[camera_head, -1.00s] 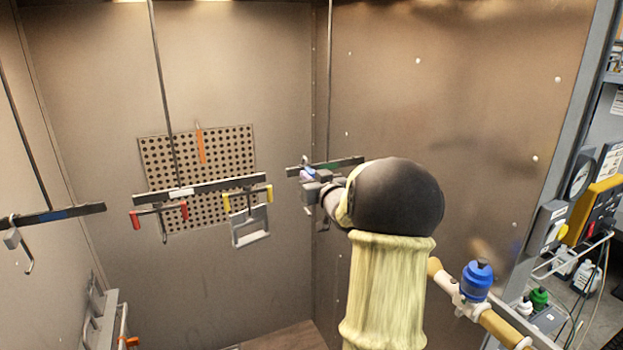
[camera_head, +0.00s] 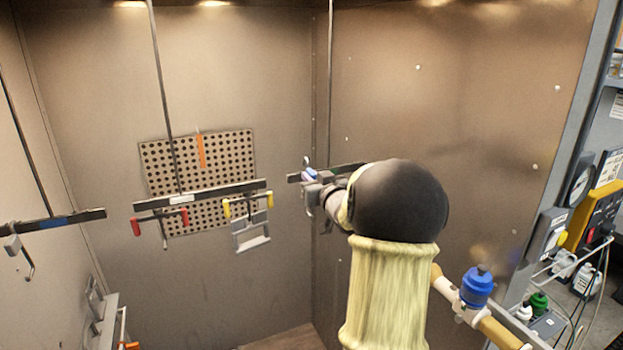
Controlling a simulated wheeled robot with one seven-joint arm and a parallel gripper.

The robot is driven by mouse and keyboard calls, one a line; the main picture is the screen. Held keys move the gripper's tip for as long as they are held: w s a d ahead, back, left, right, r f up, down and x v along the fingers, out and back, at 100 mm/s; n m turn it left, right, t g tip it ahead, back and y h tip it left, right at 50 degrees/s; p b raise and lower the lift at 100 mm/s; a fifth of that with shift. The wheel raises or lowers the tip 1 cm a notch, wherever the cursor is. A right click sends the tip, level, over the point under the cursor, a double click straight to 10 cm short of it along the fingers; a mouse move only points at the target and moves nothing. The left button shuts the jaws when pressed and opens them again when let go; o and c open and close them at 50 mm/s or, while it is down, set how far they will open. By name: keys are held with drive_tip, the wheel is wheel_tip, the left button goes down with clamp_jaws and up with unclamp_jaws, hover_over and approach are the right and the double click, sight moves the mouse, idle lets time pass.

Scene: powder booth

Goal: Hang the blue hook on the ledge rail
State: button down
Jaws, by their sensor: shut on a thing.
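The blue hook (camera_head: 309,174) shows as a small blue-violet piece at the end of my arm. A grey curved part rises just above it. My gripper (camera_head: 316,184) is shut on it, at the left part of the right-hand dark rail (camera_head: 346,168). My wrist and the arm's dark joint hide much of this rail. I cannot tell whether the hook touches the rail or is in front of it. Two other rails hang here: a middle one with a white label (camera_head: 180,199) and a left one with a blue label (camera_head: 60,221). No visible lettering tells which is the ledge rail.
The middle rail carries a red-ended hanger (camera_head: 136,227) and a yellow-ended hanger (camera_head: 227,210) with a grey frame below. A perforated panel (camera_head: 205,165) is behind. A grey hook (camera_head: 29,262) hangs from the left rail. Shelves with bottles and a yellow box (camera_head: 594,212) stand right, outside the booth.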

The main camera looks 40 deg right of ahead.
drive_tip(key=v, duration=0.8)
drive_tip(key=shift+b, duration=0.45)
idle(0.6)
drive_tip(key=w+a+f+n+y+b, duration=0.1)
drive_tip(key=w+a+f+y, duration=0.15)
drive_tip(key=f, duration=0.75)
drive_tip(key=w+a+f+n+y+b, duration=0.15)
drive_tip(key=a+f, duration=0.25)
drive_tip(key=f, duration=0.6)
drive_tip(key=w+a+f+n+y+b, duration=0.1)
drive_tip(key=w+a+f, duration=0.2)
drive_tip(key=f, duration=0.6)
drive_tip(key=s+a+f+b, duration=0.2)
drive_tip(key=a+f, duration=0.9)
drive_tip(key=f, duration=0.1)
drive_tip(key=s+a+f+h+b, duration=0.1)
drive_tip(key=s+a+f+b, duration=0.1)
drive_tip(key=a+f, duration=0.9)
drive_tip(key=shift+a+f+m+b, duration=0.45)
drive_tip(key=shift+a+b, duration=0.1)
drive_tip(key=shift+b, duration=0.3)
